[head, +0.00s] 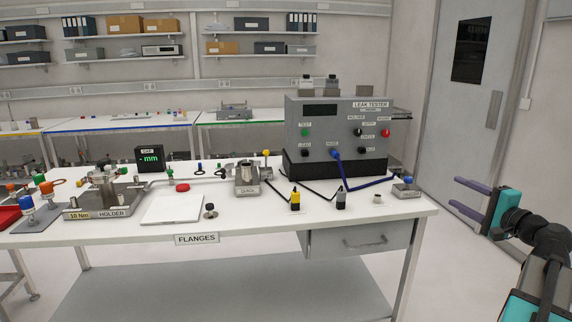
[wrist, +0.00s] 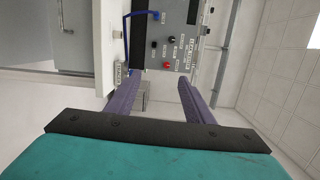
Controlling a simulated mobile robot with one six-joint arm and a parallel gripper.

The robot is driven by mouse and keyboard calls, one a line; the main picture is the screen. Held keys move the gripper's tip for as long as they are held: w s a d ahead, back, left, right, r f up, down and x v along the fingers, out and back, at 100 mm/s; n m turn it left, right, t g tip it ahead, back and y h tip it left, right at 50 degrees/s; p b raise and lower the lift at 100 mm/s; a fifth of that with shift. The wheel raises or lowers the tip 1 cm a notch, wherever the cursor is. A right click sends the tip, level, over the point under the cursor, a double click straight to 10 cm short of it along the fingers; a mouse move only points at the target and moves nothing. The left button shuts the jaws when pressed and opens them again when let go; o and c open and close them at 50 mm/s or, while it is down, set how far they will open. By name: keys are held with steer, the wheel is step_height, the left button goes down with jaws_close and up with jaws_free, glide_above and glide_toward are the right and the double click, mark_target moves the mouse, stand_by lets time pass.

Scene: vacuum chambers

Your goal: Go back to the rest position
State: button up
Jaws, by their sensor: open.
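My gripper (head: 465,198) is at the right in the head view, off the right end of the bench and clear of it. Its two purple fingers are apart, with nothing between them, and point left toward the bench. In the wrist view my gripper (wrist: 150,95) also shows spread, empty fingers. The leak tester (wrist: 185,30) and its blue hose lie beyond the fingertips there. My arm comes in from the lower right of the head view.
The white bench (head: 300,215) holds the grey leak tester (head: 335,130), a holder (head: 105,195), a white plate (head: 173,208) and several small parts. A small grey block (head: 405,190) sits near its right end. A grey door (head: 470,100) stands behind my gripper. Floor right of the bench is clear.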

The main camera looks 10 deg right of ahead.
steer(key=w+a+f+n+g+y+p, duration=0.1)
steer(key=w+a+f+g+y, duration=0.15)
steer(key=w+a+f, duration=0.6)
steer(key=w+a+f+n+g+y+p, duration=0.1)
steer(key=w+a+f+g+y, duration=0.3)
steer(key=a+f, duration=0.8)
steer(key=s+a+f+n+g+p, duration=0.1)
steer(key=s+a+f+n+g, duration=0.1)
steer(key=a+f, duration=0.95)
steer(key=s+a+f+n+g+p, duration=0.1)
steer(key=s+a+f+g, duration=0.15)
steer(key=a+f, duration=0.9)
steer(key=s+a+f+n+g+p, duration=0.1)
steer(key=s+a+f+n+g, duration=0.25)
steer(key=s+a+f, duration=0.5)
steer(key=s+a+f+n+g+p, duration=0.15)
steer(key=s+a+f+g, duration=0.3)
steer(key=s+f, duration=0.55)
steer(key=s+f+n+g+h, duration=0.3)
steer(key=s+f+n+h, duration=0.15)
steer(key=s, duration=0.85)
steer(key=s+d+f+n+g+h, duration=0.1)
steer(key=s+d+n+h, duration=0.2)
steer(key=s+d, duration=0.2)
steer(key=shift+d+f, duration=0.2)
steer(key=shift+d, duration=1.25)
